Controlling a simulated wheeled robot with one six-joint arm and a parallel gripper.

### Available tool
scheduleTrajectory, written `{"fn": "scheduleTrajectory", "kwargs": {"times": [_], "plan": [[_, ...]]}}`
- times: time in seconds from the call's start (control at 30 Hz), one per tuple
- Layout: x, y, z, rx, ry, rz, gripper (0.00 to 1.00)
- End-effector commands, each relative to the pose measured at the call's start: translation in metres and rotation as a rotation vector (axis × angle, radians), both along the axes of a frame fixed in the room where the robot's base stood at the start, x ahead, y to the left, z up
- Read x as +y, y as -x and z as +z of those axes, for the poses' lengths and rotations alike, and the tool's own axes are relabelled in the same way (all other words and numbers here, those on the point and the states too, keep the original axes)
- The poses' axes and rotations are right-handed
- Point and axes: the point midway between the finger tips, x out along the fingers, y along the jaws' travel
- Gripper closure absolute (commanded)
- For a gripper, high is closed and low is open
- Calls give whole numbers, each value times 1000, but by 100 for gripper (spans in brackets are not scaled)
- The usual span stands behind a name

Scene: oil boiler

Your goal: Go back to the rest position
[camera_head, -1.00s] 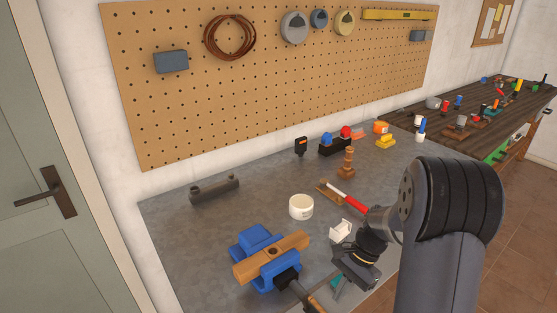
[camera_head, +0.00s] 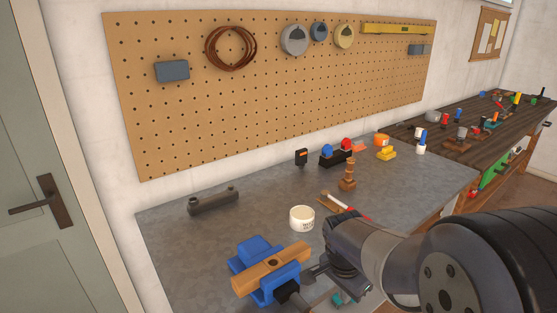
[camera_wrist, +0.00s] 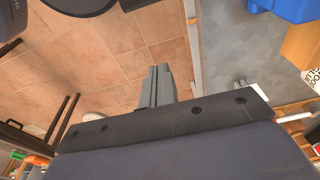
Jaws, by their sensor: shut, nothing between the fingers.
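My gripper (camera_wrist: 158,84) shows in the wrist view with its two grey fingers together and nothing between them. Floor tiles lie behind the fingertips in that view. In the head view my dark arm comes in from the lower right, over the front edge of the grey bench. Its far end is just right of the blue vise (camera_head: 252,247), which grips a wooden block (camera_head: 271,270). I cannot tell from the head view whether they touch.
On the grey bench (camera_head: 190,245) stand a white tub (camera_head: 302,218), a dark pipe piece (camera_head: 213,201), a wooden peg stand (camera_head: 348,174) and a red-handled tool (camera_head: 334,199), partly hidden by my arm. A cluttered dark table (camera_head: 440,140) stands beyond. The bench's left part is mostly clear.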

Motion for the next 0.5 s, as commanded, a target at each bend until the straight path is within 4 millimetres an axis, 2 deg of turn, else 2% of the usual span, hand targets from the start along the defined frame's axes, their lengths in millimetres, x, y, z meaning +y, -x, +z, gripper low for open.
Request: {"fn": "scheduleTrajectory", "kwargs": {"times": [0.03,0.1,0.3,0.5], "plan": [[3,1,1,-19,23,5,100],[4,1,18,-22,20,0,100],[9,5,49,-17,18,0,100],[11,8,65,-14,19,0,100]]}}
